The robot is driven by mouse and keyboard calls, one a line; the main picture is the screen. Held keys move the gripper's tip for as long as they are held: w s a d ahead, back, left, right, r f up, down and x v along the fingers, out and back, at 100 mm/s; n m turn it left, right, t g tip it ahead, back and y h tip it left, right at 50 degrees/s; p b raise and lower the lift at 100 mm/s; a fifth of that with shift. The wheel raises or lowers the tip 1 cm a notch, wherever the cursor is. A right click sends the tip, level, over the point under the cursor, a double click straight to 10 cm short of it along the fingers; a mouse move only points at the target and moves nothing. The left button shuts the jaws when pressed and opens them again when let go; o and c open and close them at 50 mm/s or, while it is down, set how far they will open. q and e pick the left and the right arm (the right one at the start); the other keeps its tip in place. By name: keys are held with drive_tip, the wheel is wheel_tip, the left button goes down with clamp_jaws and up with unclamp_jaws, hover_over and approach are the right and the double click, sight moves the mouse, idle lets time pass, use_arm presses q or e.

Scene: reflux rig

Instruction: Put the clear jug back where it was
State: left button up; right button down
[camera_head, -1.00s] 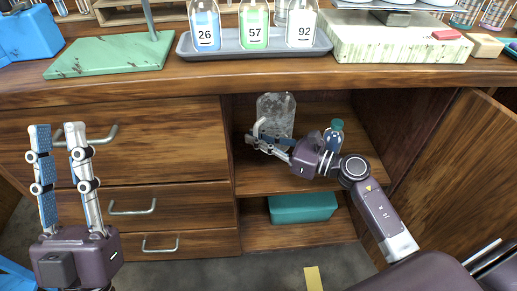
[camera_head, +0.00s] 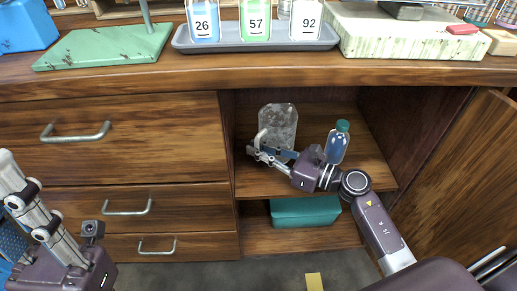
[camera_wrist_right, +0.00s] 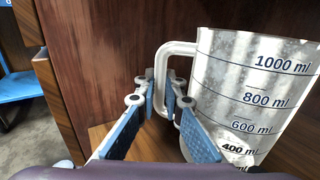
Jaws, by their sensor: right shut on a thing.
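The clear jug (camera_head: 280,122) is upright inside the open cabinet, at or just over the upper shelf (camera_head: 262,184). My right gripper (camera_head: 267,150) is shut on its handle, on the jug's left side. In the right wrist view the jug (camera_wrist_right: 262,95) shows its millilitre marks, and the fingers (camera_wrist_right: 165,98) lie around the handle. The jug's base is mostly hidden, so I cannot tell whether it touches the shelf. My left gripper (camera_head: 14,200) is empty and open at the lower left, partly cut off by the frame edge.
A blue bottle with a green cap (camera_head: 337,143) stands right of the jug, close behind my right wrist. A teal box (camera_head: 305,211) is on the lower shelf. The cabinet door (camera_head: 460,180) stands open at right. Drawers (camera_head: 110,135) are at left. The benchtop above holds a bottle tray (camera_head: 258,47).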

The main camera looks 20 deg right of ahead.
drive_tip(key=shift+f, duration=0.15)
drive_tip(key=c, duration=2)
unclamp_jaws()
drive_tip(key=shift+c, duration=0.2)
